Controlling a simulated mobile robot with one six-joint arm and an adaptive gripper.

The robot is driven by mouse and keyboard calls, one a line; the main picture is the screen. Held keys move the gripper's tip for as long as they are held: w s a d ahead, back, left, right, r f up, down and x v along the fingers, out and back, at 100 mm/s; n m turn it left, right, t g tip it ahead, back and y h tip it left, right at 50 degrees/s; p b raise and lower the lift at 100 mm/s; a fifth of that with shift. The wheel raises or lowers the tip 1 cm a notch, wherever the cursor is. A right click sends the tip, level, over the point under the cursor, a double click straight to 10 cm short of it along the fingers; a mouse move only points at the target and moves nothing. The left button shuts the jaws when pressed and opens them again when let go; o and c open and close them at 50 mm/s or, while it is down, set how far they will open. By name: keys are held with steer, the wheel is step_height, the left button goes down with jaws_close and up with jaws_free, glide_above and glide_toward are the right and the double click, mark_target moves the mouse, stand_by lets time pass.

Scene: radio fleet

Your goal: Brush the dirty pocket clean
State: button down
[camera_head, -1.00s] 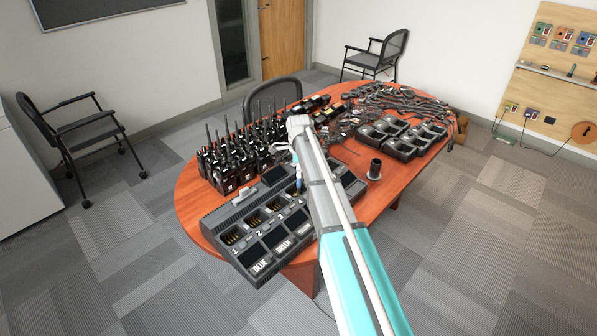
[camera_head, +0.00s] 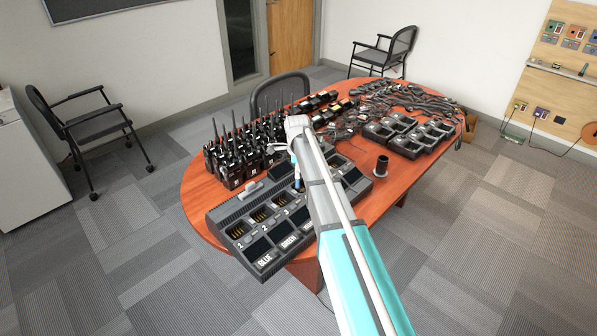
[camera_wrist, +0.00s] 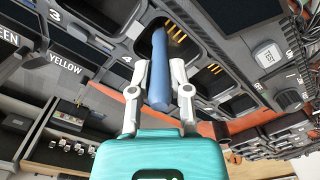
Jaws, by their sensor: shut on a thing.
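My gripper (camera_wrist: 159,85) is shut on a blue brush (camera_wrist: 160,62) with a rounded stick handle. The brush also shows as a small blue piece in the head view (camera_head: 297,170). It points down at the charger pocket beside the number 4 (camera_wrist: 180,42), where brass contacts show. The brush's far end is at the pocket mouth; its bristles and any touch are unclear. This pocket belongs to a long black charger (camera_head: 221,217) at the table's near left edge. Several other pockets are empty with brass contacts. I cannot make out dirt in any pocket.
Upright radios (camera_head: 240,150) stand close behind the charger on the oval wooden table (camera_head: 385,205). A black cup (camera_head: 382,166) stands to the right of my arm. More chargers (camera_head: 408,145) and tangled cables (camera_head: 400,98) fill the back right. The right front table top is clear.

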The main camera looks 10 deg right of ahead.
steer(key=shift+r, duration=0.15)
step_height(320, 180, up, 6)
steer(key=p, duration=0.6)
stand_by(0.5)
steer(key=shift+r+p, duration=1.4)
steer(key=shift+p, duration=0.15)
steer(key=shift+f+b, duration=0.5)
